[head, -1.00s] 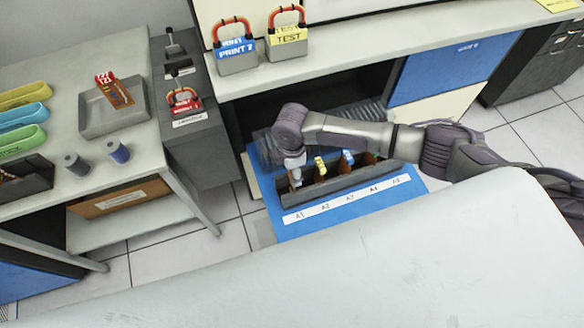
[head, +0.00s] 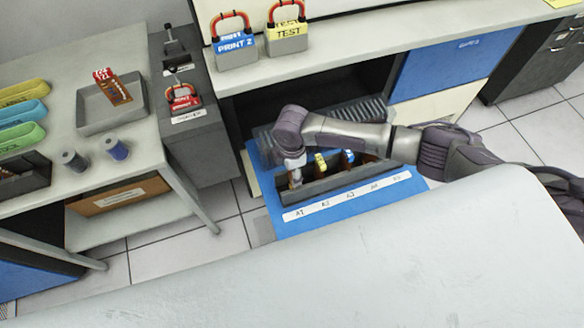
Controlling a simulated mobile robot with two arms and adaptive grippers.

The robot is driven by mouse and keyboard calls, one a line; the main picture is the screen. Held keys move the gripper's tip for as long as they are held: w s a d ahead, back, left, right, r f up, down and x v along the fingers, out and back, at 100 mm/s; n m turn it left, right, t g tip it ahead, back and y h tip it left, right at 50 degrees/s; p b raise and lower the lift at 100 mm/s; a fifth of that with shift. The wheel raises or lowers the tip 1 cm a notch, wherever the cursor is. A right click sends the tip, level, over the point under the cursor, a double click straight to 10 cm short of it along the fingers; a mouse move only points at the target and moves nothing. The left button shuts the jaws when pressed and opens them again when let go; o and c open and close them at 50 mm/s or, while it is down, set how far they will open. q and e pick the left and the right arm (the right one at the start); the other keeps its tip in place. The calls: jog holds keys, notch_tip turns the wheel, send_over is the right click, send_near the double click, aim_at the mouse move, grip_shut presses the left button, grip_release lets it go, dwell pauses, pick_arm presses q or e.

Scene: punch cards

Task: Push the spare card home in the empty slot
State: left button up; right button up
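A dark card rack (head: 333,187) sits in an open blue drawer (head: 265,190), with a white strip labelled A1 to A5 along its front. Cards with a yellow top (head: 320,160) and a blue top (head: 348,157) stand in its middle slots. My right gripper (head: 295,174) points down at the rack's left end, above A1. Brown card edge shows at its tips, but I cannot tell whether it grips or only touches it. The fingers are too small to read. A brown card with a red label (head: 115,88) leans in a grey tray (head: 88,118) on the left table. My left gripper is out of view.
Padlocks marked PRINT 2 (head: 235,45) and TEST (head: 286,36) stand on the bench top above the drawer. Spools (head: 115,149) and coloured holders (head: 22,113) lie on the left table. A pale surface (head: 300,285) fills the foreground.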

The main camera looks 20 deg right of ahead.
jog(key=shift+f+b, duration=1.2)
jog(key=shift+f, duration=1)
dwell(0.8)
jog(key=o, duration=1.2)
